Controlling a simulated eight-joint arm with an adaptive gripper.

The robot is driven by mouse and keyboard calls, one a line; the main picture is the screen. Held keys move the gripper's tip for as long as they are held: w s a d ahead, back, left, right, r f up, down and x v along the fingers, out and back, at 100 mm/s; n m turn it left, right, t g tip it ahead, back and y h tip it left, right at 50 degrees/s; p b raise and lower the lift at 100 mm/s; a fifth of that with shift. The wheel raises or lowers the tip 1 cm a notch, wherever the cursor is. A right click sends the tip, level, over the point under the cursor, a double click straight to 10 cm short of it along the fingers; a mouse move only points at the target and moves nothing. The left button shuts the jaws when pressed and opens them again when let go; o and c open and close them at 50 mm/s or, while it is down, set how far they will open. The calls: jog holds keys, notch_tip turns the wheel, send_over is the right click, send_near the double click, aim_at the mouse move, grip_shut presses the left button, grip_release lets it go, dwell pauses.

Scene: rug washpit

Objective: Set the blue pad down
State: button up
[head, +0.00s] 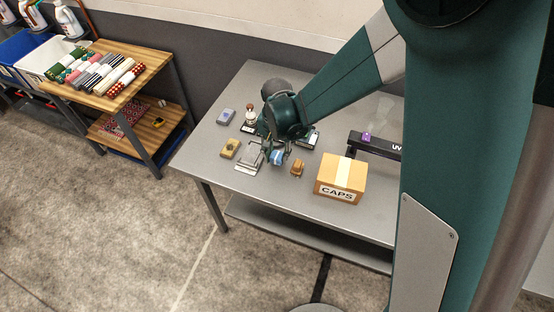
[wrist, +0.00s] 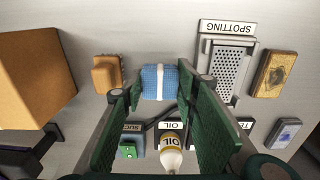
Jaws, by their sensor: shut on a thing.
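The blue pad (wrist: 160,82) is a small light-blue block with a white band across it. My gripper (wrist: 166,88) is shut on it, with a green finger on either side. In the head view the pad (head: 277,157) shows under my gripper, between the grey spotting tray (head: 247,161) and a brown brush-like block (head: 297,167). The wrist view shows the tray (wrist: 228,70), with holes and a SPOTTING label, to the right of the pad. I cannot tell whether the pad touches the table.
A CAPS box (head: 340,178) stands at the right on the grey table (head: 215,165). A yellow patterned block (head: 230,148) and a grey-blue block (head: 226,116) lie left. An oil bottle (wrist: 170,152) and a green item (wrist: 128,150) stand by labelled spots behind the pad.

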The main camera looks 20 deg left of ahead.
aim_at(277, 155)
jog(key=shift+f, duration=1.35)
jog(key=shift+f, duration=0.15)
jog(key=o, duration=0.8)
jog(key=shift+c, duration=0.2)
jog(key=shift+r+p, duration=0.35)
jog(key=shift+r, duration=5.8)
